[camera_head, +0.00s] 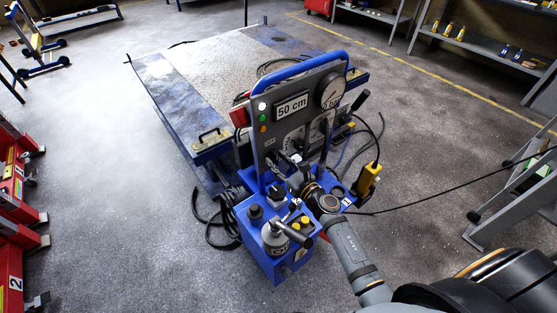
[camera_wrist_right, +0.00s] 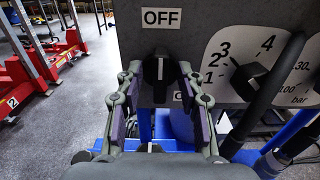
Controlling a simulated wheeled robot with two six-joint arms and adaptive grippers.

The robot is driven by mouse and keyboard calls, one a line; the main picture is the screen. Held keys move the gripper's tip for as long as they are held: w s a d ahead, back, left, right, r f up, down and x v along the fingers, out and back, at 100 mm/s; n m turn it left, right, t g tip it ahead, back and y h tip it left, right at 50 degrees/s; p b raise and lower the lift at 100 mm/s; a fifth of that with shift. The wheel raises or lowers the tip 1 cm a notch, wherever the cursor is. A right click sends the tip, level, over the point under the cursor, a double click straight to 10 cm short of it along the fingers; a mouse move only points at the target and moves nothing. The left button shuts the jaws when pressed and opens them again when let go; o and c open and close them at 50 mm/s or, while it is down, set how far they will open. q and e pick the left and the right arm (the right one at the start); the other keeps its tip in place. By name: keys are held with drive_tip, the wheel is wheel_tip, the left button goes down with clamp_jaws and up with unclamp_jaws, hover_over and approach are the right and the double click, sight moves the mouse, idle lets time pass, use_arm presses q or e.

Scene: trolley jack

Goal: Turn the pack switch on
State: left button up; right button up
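The pack switch (camera_wrist_right: 160,68) is a black knob on the grey panel (camera_wrist_right: 210,25) in the right wrist view. Its white mark points up to the OFF label (camera_wrist_right: 162,17). A lower label is mostly hidden by my gripper. My right gripper (camera_wrist_right: 160,82) is open, one finger on each side of the knob, with small gaps seeming to show. In the head view my right gripper (camera_head: 287,164) is at the lower front of the panel, and the switch cannot be made out there. My left gripper is not in view.
A numbered selector (camera_wrist_right: 250,77) sits right of the switch. The panel carries a 50 cm display (camera_head: 292,107) and a gauge (camera_head: 332,91). A blue pump unit (camera_head: 262,247) stands below. The lift platform (camera_head: 225,70) lies behind. Red stands (camera_head: 15,195) are at left; open floor lies between.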

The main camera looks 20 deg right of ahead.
clamp_jaws()
drive_tip(key=shift+m, duration=0.3)
drive_tip(key=m+p, duration=0.2)
drive_tip(key=m, duration=0.3)
drive_tip(key=m+p, duration=0.2)
drive_tip(key=m, duration=0.4)
drive_tip(key=d+m+p, duration=0.1)
drive_tip(key=m+p, duration=0.1)
drive_tip(key=m, duration=0.4)
drive_tip(key=shift+w+f+p, duration=0.1)
drive_tip(key=shift+f+p, duration=0.2)
drive_tip(key=shift+f, duration=0.05)
drive_tip(key=shift+f+m, duration=0.1)
drive_tip(key=shift+m, duration=0.2)
